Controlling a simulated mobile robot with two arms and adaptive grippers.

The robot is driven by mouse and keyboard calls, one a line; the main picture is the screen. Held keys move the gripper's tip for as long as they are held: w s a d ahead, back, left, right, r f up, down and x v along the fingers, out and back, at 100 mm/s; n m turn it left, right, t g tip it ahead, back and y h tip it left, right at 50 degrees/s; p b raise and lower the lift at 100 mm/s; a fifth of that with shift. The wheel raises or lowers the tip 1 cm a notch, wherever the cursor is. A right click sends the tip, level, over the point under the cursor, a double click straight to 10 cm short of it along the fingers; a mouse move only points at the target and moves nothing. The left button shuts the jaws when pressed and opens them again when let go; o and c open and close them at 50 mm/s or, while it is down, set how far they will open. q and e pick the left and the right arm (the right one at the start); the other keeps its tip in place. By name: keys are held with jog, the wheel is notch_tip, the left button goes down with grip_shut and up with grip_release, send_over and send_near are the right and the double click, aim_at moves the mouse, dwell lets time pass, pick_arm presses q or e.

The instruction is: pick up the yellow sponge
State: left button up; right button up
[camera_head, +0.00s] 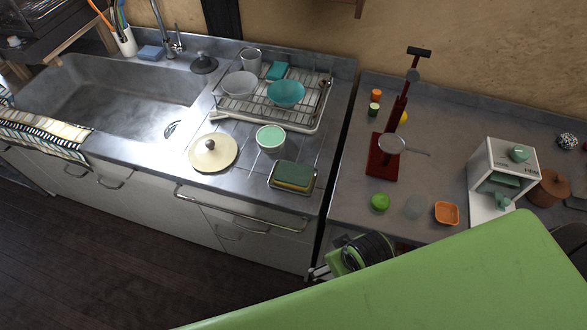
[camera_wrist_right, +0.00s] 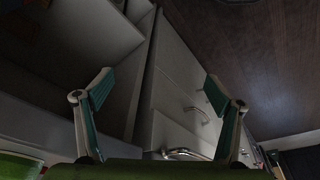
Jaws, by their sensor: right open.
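The yellow sponge (camera_head: 294,174) has a green top and a yellow lower edge. It lies on a small dark tray (camera_head: 273,184) at the front right of the steel sink counter in the head view. My right gripper (camera_head: 318,273) shows partly in the head view, low beside the counter front, apart from the sponge and below it; my green arm hides part of it. In the right wrist view the gripper (camera_wrist_right: 158,86) is open, with nothing between its fingers. The sponge is not in the wrist view. My left gripper is not in view.
A mint bowl (camera_head: 271,138) and a round lid (camera_head: 213,152) stand near the sponge. A dish rack (camera_head: 320,125) is behind. A bar handle (camera_head: 240,210) runs along the cabinet front. A gap separates the right counter, which holds a red stand (camera_head: 383,157) and a green apple-like object (camera_head: 380,203).

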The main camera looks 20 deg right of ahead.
notch_tip(320, 180, up, 11)
jog(key=a+n+p, duration=0.1)
jog(key=a+p, duration=0.1)
jog(key=w+a+r+n+y, duration=0.3)
jog(key=w+a+r+n, duration=0.2)
jog(key=w+a+n, duration=0.8)
jog(key=w+d+r+n+g+h, duration=0.3)
jog(key=w+d+r+n, duration=0.6)
jog(key=n, duration=0.4)
send_over(294, 172)
jog(key=f, duration=0.4)
jog(key=f+p, duration=0.1)
jog(key=f, duration=0.2)
jog(key=shift+s+a, duration=0.25)
jog(key=shift+s, duration=0.05)
jog(key=f, duration=0.2)
jog(key=f+p, duration=0.1)
jog(key=f, duration=0.1)
jog(key=shift+w+d, duration=0.15)
jog(key=shift+w, duration=0.05)
jog(key=shift+f+p, duration=0.3)
jog(key=shift+f, duration=0.3)
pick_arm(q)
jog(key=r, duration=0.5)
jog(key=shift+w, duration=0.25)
pick_arm(e)
jog(key=c, duration=0.8)
